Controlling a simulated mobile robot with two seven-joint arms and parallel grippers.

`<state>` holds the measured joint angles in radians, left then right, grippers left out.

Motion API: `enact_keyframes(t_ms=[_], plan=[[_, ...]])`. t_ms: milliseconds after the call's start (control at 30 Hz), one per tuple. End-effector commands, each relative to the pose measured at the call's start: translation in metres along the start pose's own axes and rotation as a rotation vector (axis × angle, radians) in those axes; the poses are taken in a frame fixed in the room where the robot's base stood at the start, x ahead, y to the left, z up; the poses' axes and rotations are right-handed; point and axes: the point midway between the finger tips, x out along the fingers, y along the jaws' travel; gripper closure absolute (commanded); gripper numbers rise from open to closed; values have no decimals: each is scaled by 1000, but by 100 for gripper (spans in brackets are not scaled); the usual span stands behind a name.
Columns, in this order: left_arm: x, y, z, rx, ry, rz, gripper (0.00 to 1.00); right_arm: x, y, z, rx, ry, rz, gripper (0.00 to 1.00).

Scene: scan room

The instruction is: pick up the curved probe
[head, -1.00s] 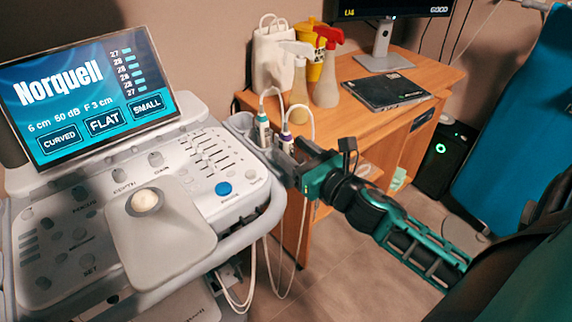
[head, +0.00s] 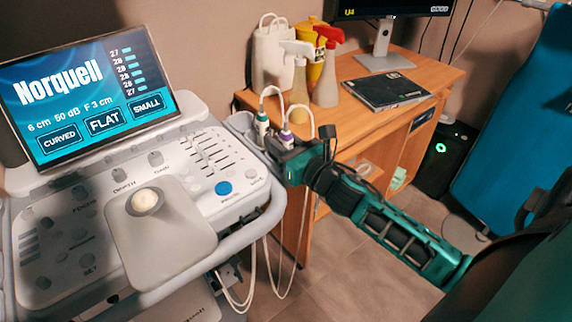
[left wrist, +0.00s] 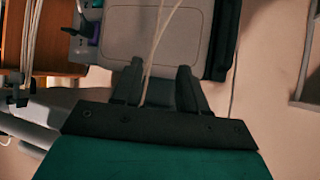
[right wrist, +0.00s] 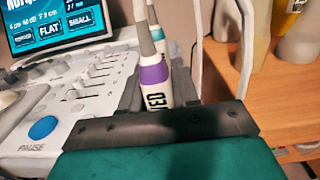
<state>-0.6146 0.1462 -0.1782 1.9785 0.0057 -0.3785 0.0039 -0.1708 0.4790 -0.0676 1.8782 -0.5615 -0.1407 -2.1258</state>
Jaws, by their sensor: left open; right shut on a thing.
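The purple-banded probe (right wrist: 156,88), a white handle with partly hidden lettering ending in "ED", stands upright in the holder at the console's right edge. It also shows in the head view (head: 286,139). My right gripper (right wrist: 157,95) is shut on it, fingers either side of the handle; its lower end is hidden. A green-banded probe (head: 262,125) stands just behind and to the left, apart from the fingers. My left gripper (left wrist: 158,85) is open, with thin pale cables passing between or behind its fingers; it is not in the head view.
The console (head: 160,225) with its screen (head: 88,95) fills the left. Probe cables (head: 285,270) hang below the holder. A wooden desk (head: 420,85) behind carries spray bottles (head: 325,80) and a dark book (head: 385,90). A blue couch (head: 515,140) stands at right.

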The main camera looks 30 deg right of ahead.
Motion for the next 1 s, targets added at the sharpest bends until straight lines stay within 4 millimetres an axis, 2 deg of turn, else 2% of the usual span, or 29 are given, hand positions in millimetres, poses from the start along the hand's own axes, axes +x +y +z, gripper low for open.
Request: enact_keyframes(t_ms=[33, 233, 767, 1000], plan=[[0, 0, 0, 0, 0, 0, 57, 0, 0, 0, 0, 0, 0, 81], [0, 0, 0, -1, 0, 0, 57, 0, 0, 0, 0, 0, 0, 100], [0, 1, 0, -2, -1, 1, 57, 0, 0, 1, 0, -2, 1, 100], [-4, 0, -5, 0, 3, 0, 57, 0, 0, 16, -3, -3, 2, 100]])
